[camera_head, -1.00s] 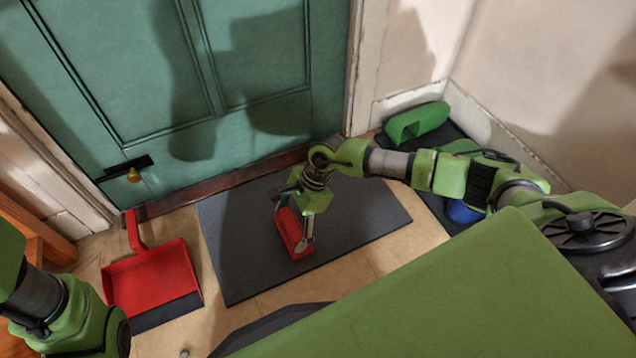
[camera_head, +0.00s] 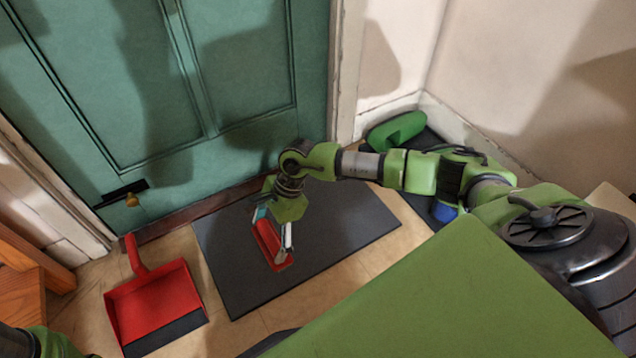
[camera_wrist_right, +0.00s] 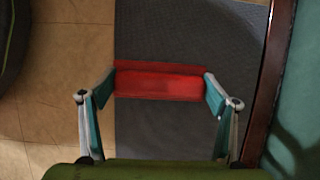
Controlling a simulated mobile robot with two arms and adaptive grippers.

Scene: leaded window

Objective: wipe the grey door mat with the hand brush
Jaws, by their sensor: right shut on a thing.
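The grey door mat (camera_head: 345,240) lies flat on the floor in front of the green door. It also shows in the wrist view (camera_wrist_right: 165,135). My right gripper (camera_head: 273,240) is over the left-middle part of the mat, shut on the red hand brush (camera_head: 268,243). In the wrist view the brush (camera_wrist_right: 158,83) lies crosswise between the two fingers. Its bristles are hidden, and I cannot tell whether it touches the mat. Of my left arm only a part shows at the lower left corner; its gripper is out of view.
A red dustpan (camera_head: 155,300) lies on the tiles left of the mat. A green object (camera_head: 397,131) and a partly hidden blue one (camera_head: 443,211) are on a dark tray or mat at the right. A wooden piece of furniture (camera_head: 20,295) stands at the left edge.

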